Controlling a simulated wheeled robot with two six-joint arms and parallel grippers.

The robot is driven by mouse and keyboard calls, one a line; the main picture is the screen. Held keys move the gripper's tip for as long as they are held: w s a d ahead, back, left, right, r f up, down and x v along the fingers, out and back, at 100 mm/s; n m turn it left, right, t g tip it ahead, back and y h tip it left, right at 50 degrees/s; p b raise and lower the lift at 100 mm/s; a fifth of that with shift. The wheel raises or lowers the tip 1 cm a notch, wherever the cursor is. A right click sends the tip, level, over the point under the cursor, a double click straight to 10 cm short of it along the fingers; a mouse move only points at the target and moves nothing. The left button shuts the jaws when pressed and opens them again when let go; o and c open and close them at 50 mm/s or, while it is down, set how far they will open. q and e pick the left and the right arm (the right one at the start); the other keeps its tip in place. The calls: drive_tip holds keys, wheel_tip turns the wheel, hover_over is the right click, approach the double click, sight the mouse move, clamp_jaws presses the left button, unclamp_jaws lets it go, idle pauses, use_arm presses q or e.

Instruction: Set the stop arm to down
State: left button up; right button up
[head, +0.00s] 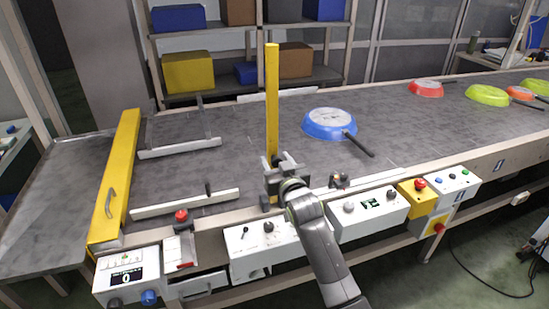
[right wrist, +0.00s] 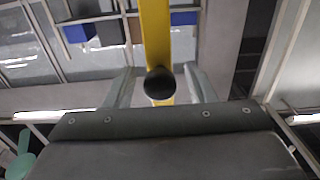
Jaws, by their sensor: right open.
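The stop arm (head: 272,95) is a long yellow bar standing upright at the near edge of the conveyor. It also shows in the right wrist view (right wrist: 155,35), with a round black knob (right wrist: 160,82) on it. My right gripper (head: 277,165) is at the lower part of the bar, on its near side. In the right wrist view its two fingers (right wrist: 158,78) are apart, one on each side of the knob, with gaps showing. The foot of the bar is partly hidden behind my gripper. My left gripper is not in view.
A blue pan (head: 330,124) lies upside down on the conveyor belt (head: 225,165), right of the bar, with red and green pans farther right. A yellow beam with a handle (head: 115,180) crosses the belt at left. Control boxes (head: 262,238) line the near edge.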

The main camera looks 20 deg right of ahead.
drive_tip(key=shift+w, duration=0.8)
clamp_jaws()
